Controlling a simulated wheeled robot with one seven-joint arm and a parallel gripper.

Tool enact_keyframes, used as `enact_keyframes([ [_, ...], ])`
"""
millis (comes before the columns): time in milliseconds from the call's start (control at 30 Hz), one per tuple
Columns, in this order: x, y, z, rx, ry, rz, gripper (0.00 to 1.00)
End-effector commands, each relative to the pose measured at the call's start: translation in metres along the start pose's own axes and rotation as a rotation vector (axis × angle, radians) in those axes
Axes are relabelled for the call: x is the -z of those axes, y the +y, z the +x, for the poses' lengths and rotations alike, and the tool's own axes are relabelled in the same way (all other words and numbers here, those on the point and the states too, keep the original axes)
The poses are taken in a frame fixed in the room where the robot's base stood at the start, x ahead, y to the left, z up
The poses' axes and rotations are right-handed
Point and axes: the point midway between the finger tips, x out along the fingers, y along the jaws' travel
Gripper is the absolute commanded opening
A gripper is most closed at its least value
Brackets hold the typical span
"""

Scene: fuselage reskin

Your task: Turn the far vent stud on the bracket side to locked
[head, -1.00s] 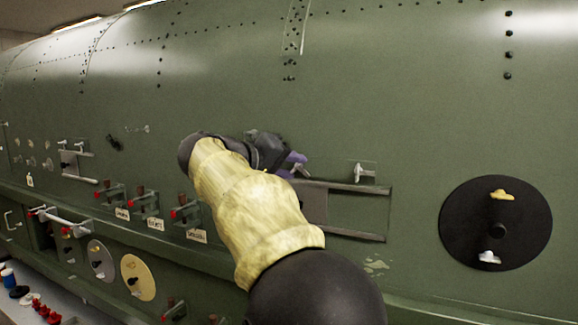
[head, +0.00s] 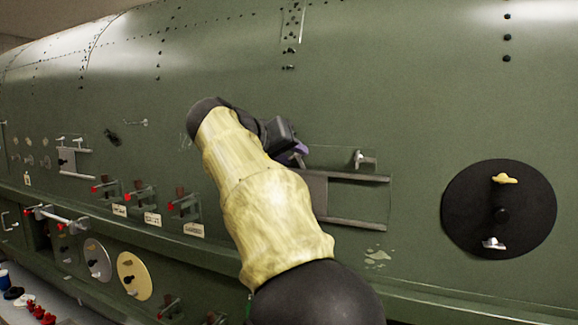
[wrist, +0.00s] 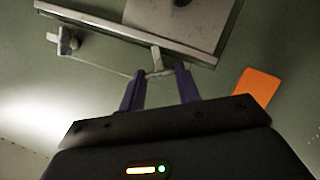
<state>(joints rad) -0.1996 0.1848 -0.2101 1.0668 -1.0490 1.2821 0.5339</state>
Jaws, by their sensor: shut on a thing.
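My gripper (wrist: 160,88) has its two purple fingers closed around a pale vent stud (wrist: 157,62) beside a rail of the bracket (wrist: 125,30). The stud's T-shaped handle shows between and just past the fingertips. In the head view my gripper (head: 302,149) hides this stud at the upper left of the bracket (head: 350,223). A second, similar stud (head: 362,158) stands free at the bracket's upper right; it also shows in the wrist view (wrist: 64,40). I cannot read a locked mark on either stud.
A black disc (head: 470,215) with a yellow and a silver wing stud is to the right. Red-tipped latches (head: 180,204) with labels are at lower left. An orange patch (wrist: 257,87) lies close to my gripper in the wrist view.

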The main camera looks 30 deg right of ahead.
Motion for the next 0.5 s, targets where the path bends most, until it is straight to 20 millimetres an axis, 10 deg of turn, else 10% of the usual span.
enact_keyframes([
  [500,-0.0019,0.0036,0.001,0.164,0.003,0.399,0.1],
])
